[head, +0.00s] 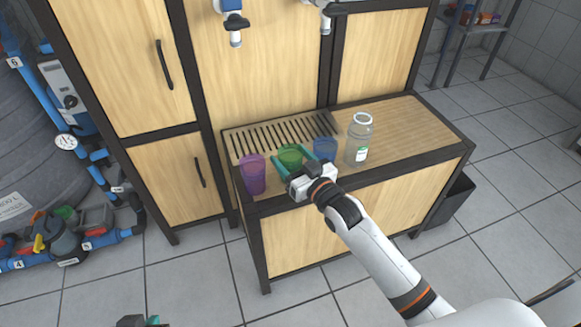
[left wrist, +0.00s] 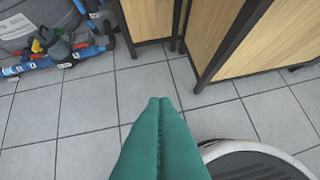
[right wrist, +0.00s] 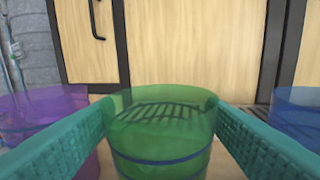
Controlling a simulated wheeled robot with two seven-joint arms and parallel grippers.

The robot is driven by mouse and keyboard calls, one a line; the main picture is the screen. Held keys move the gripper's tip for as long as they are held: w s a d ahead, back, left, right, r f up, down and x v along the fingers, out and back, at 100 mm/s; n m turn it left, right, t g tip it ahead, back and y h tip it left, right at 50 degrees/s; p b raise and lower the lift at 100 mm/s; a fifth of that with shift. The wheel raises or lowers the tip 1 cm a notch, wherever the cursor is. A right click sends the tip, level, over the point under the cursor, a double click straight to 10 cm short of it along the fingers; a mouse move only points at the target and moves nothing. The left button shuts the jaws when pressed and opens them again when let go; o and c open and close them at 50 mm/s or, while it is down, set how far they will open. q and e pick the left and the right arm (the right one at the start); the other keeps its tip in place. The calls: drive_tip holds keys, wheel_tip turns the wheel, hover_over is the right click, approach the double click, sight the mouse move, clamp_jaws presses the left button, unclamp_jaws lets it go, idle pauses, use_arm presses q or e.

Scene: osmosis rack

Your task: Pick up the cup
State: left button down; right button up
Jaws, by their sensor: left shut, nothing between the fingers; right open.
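Three cups stand in a row on the bench: a purple cup (head: 252,175), a green cup (head: 290,156) and a blue cup (head: 325,149). My right gripper (head: 290,165) is open at the green cup, with teal fingers on both sides of it. In the right wrist view the green cup (right wrist: 162,135) stands upright between the spread fingers; I cannot tell whether they touch it. The purple cup (right wrist: 45,110) is at left there and the blue cup (right wrist: 298,112) at right. My left gripper (left wrist: 160,101) is shut and empty above the floor; its fingers show in the left wrist view.
A clear bottle (head: 359,142) stands right of the blue cup. The wooden bench (head: 410,125) has a slotted drain area (head: 275,135) behind the cups and free room at right. Taps (head: 235,25) hang above the bench. Blue pipes and valves (head: 75,235) are at left.

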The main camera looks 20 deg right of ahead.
drive_tip(key=x, duration=0.2)
drive_tip(key=shift+w+a, duration=0.1)
drive_tip(key=shift+w, duration=0.15)
use_arm(q)
drive_tip(key=w, duration=0.1)
drive_tip(key=w+r+t, duration=0.1)
drive_tip(key=d, duration=0.1)
drive_tip(key=shift+w+r+t, duration=0.25)
drive_tip(key=shift+w+t, duration=0.15)
use_arm(e)
drive_tip(key=shift+c, duration=0.3)
drive_tip(key=c, duration=0.7)
